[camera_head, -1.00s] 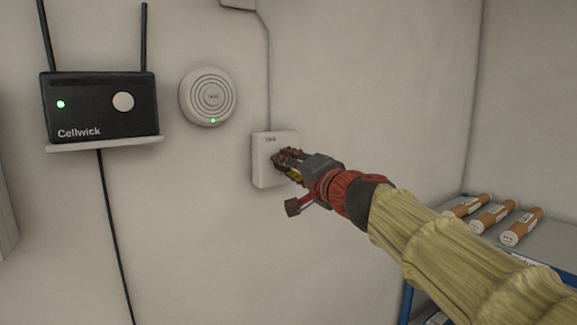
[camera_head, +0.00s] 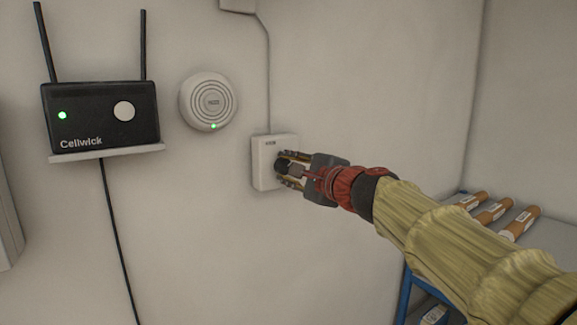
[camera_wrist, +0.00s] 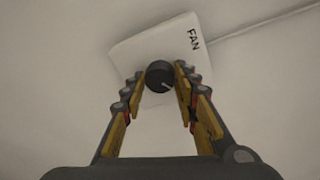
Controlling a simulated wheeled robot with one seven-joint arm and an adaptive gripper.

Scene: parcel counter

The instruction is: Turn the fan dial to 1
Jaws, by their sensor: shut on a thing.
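The fan control is a white box (camera_head: 263,178) on the wall, and it also shows in the wrist view (camera_wrist: 133,53) with the word FAN on it. Its dial (camera_wrist: 159,76) is a round black knob with a light pointer mark, which points to the lower right in the wrist view. My gripper (camera_head: 284,168) is at the front of the box. In the wrist view its two fingertips (camera_wrist: 160,79) are shut on the dial, one at each side. I can make out no numbers around the dial.
A black Cellwick router (camera_head: 101,116) stands on a small shelf to the left. A round white wall device (camera_head: 208,100) with a green light is between it and the box. Cardboard tubes (camera_head: 494,211) lie on a grey shelf at the right. The wall below the box is clear.

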